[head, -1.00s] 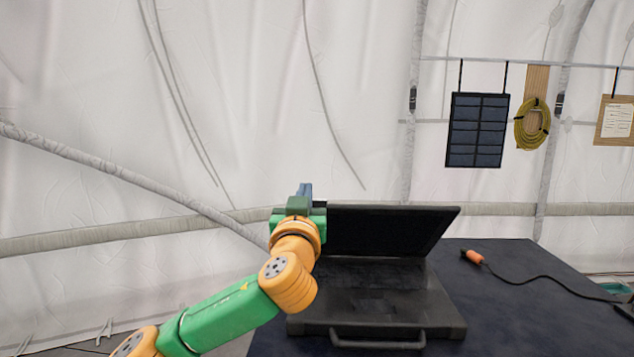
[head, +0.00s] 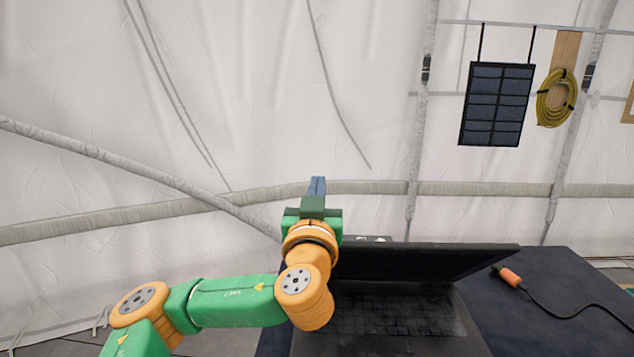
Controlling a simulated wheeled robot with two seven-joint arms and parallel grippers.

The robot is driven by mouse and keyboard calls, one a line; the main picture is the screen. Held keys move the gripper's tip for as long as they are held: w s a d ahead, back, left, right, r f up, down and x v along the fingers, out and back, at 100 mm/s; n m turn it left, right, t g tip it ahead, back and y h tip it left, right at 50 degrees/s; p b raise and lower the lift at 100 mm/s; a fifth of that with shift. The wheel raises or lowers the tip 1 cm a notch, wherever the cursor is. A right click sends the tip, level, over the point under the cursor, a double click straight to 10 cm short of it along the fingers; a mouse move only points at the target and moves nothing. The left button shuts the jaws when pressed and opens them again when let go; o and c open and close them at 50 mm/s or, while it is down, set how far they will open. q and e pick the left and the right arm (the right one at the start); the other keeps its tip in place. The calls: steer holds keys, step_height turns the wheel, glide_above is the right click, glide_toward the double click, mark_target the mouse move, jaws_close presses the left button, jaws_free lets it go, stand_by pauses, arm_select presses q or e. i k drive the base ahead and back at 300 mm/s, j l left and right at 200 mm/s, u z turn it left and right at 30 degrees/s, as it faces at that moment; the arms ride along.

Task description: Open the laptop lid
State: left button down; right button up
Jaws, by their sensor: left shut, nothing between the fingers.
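The black laptop (head: 400,318) sits on the dark table, its keyboard facing me. Its lid (head: 420,262) is raised from the base and leans toward the keyboard side, with the screen side dark and steeply foreshortened. My left gripper (head: 318,186) is shut and empty. It points up and away at the lid's left end, with its fingertips above the lid's upper edge. My left wrist hides the lid's left corner, so I cannot tell whether the gripper touches it. My right gripper is not in view.
An orange-ended black cable (head: 510,277) lies on the table (head: 560,265) right of the laptop. A solar panel (head: 496,104) and a coiled yellow cable (head: 557,98) hang on the tent wall behind. The space above the laptop is clear.

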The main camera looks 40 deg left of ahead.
mark_target(423, 263)
steer(key=l+u, duration=0.95)
steer(key=u, duration=0.15)
